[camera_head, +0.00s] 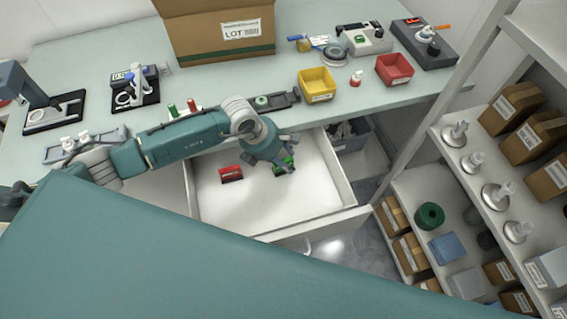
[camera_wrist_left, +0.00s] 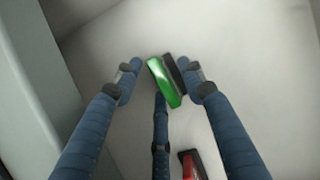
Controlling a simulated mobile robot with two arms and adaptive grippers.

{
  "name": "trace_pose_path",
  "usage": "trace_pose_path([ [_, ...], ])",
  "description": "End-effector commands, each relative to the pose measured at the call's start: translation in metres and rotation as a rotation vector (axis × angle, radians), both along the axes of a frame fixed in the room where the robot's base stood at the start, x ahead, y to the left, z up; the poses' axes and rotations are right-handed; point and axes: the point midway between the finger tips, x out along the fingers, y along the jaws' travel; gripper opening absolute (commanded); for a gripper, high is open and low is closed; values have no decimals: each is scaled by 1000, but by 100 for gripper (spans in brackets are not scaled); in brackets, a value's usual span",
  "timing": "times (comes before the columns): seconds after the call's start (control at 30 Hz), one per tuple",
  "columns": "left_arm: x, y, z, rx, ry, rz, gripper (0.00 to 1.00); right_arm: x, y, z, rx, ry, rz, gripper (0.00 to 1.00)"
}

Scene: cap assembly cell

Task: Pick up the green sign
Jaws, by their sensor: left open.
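The green sign (camera_head: 281,168) lies in the open white drawer, partly hidden by my left gripper (camera_head: 287,165) in the head view. In the left wrist view the green sign (camera_wrist_left: 164,82) shows between the fingertips of my left gripper (camera_wrist_left: 160,82), with a dark part along its right side. The fingers are open on either side of it, and a third finger reaches in from below. I cannot tell whether any finger touches it. My right gripper is not in view.
A red sign (camera_head: 231,173) lies left of the green one in the drawer (camera_head: 262,215); its edge also shows in the wrist view (camera_wrist_left: 190,165). The drawer walls surround the gripper. The workbench edge is behind, and a shelf rack (camera_head: 440,150) stands at the right.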

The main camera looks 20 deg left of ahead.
Motion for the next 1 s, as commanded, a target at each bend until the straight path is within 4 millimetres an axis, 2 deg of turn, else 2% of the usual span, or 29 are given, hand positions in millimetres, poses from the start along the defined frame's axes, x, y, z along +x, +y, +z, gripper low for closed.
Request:
trace_pose_path([
  [0.2,0,0,-1,0,0,-1,39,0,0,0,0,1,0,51],
  [0.4,0,0,-1,0,0,0,0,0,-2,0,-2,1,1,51],
  [0.77,1,0,2,0,-2,-1,0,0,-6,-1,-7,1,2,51],
  [0.87,1,0,7,0,-2,-1,0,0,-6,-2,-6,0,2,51],
  [1.0,1,1,24,1,-4,-1,0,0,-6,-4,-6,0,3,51],
])
